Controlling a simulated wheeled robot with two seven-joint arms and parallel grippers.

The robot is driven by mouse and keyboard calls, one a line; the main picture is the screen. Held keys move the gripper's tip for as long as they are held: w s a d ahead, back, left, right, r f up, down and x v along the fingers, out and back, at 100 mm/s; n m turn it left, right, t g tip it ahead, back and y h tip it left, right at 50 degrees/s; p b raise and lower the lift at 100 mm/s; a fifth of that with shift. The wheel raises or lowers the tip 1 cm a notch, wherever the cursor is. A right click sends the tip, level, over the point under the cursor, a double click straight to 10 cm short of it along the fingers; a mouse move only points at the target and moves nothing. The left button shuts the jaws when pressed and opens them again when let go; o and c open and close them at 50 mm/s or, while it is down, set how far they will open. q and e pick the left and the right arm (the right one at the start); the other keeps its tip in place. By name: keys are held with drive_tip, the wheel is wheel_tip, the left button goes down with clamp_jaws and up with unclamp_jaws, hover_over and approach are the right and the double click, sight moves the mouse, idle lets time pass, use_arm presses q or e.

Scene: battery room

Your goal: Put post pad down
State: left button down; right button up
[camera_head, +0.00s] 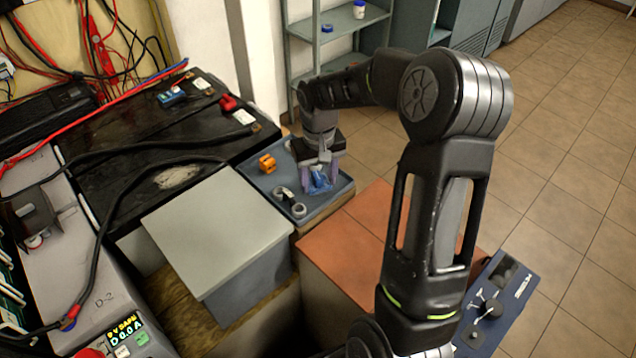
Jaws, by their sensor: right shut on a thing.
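My right gripper (321,184) points down over the grey-blue tray (338,197), beyond the grey box. It is shut on a small blue crumpled piece (319,178), which looks like the post pad. The piece sits between the fingers, low over the tray's right part; I cannot tell whether it touches the tray floor. The fingers hide part of it. My left gripper is not in view.
An orange piece (267,163) and small grey ring-like parts (298,210) lie in the tray. A grey-lidded box (212,232) stands in front, a black battery (155,140) at left, a red-brown surface (350,240) at right. My right arm spans the view's right side.

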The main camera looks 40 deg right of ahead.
sight(318, 177)
drive_tip(key=shift+f, duration=0.8)
drive_tip(key=shift+f, duration=0.2)
drive_tip(key=o, duration=1.3)
drive_tip(key=shift+r, duration=0.1)
drive_tip(key=shift+r, duration=0.2)
wheel_tip(318, 177, up, 12)
drive_tip(key=shift+s+f+p, duration=0.1)
drive_tip(key=shift+s+p, duration=0.05)
drive_tip(key=shift+p, duration=0.4)
